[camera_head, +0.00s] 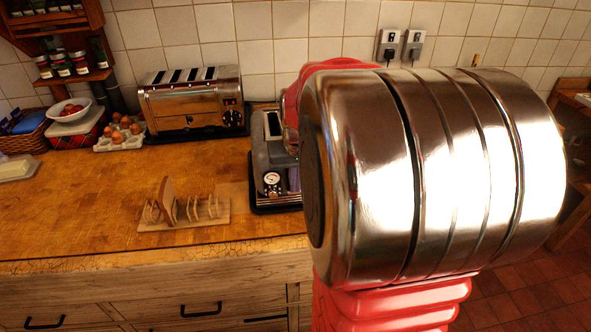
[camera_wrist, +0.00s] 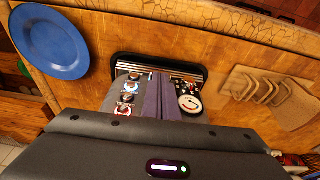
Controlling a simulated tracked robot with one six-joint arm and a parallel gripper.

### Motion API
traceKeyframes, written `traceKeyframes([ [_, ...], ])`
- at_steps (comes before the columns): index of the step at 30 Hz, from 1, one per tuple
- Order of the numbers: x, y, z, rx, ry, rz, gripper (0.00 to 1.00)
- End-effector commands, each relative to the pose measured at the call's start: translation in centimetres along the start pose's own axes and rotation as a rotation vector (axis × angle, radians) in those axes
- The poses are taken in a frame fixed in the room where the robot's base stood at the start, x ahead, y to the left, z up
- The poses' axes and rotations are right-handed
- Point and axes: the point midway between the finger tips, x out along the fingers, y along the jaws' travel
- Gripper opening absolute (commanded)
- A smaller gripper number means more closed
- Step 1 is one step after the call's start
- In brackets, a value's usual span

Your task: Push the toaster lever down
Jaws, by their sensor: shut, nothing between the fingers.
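A grey and chrome toaster (camera_head: 268,152) with a slot on top and a round white dial stands on the counter, partly hidden behind my arm in the head view. Its front also shows in the wrist view (camera_wrist: 128,98), with small knobs on the left and the white dial on the right. My gripper (camera_wrist: 165,82) is shut and empty in the wrist view, its fingers in front of the middle of this toaster. I cannot tell whether they touch it. The lever cannot be made out.
A wider chrome toaster (camera_head: 193,103) with several slots stands by the tiled wall. A wooden toast rack (camera_head: 185,224) lies nearer the counter's front edge. An egg tray (camera_head: 107,143) is at the left. A blue plate (camera_wrist: 49,41) lies on the counter (camera_head: 85,190).

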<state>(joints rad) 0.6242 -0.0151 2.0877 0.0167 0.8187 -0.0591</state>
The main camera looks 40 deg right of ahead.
Motion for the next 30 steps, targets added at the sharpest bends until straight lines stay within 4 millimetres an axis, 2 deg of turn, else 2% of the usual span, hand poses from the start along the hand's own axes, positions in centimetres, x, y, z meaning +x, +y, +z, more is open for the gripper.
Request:
traceKeyframes([
  [9,-1.6,0.0,2.4,0.000,0.000,0.000,0.00],
  [22,-2.1,0.0,2.4,0.000,0.000,0.000,0.00],
  [26,-3.5,0.0,2.4,0.000,0.002,0.000,0.00],
  [30,-5.7,0.0,2.4,0.000,0.004,0.000,0.00],
])
